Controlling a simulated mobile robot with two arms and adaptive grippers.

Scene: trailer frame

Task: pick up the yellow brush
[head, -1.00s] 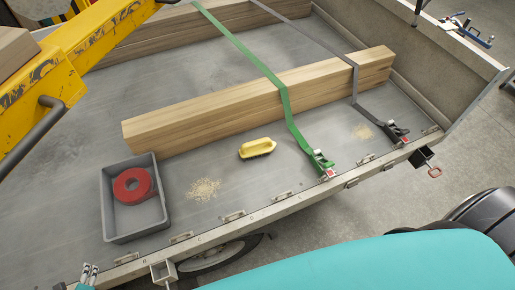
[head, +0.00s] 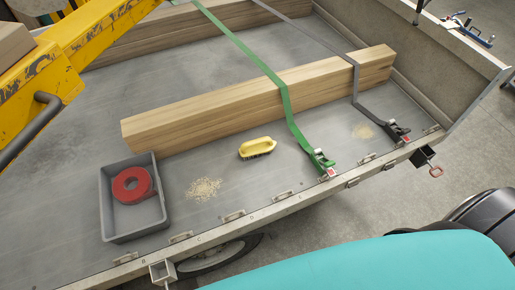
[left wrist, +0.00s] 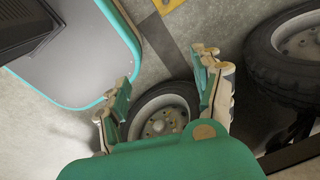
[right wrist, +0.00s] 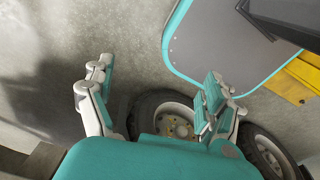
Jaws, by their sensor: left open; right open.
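The yellow brush (head: 257,147) lies on the grey trailer bed, with its yellow handle up and dark bristles down. It sits in front of the long wooden beam, between a sawdust pile and the green strap. Neither gripper shows in the head view. In the left wrist view my left gripper (left wrist: 160,95) is open and empty, with a trailer wheel beyond it. In the right wrist view my right gripper (right wrist: 155,90) is open and empty, above the floor near the wheels. The brush is in neither wrist view.
A grey bin (head: 106,205) holding a red roll (head: 132,185) stands left of the sawdust (head: 204,189). The wooden beam (head: 220,112) lies behind the brush. A green strap (head: 287,105) and grey strap (head: 355,85) cross it. The bed's edge rail (head: 250,218) carries several metal fittings.

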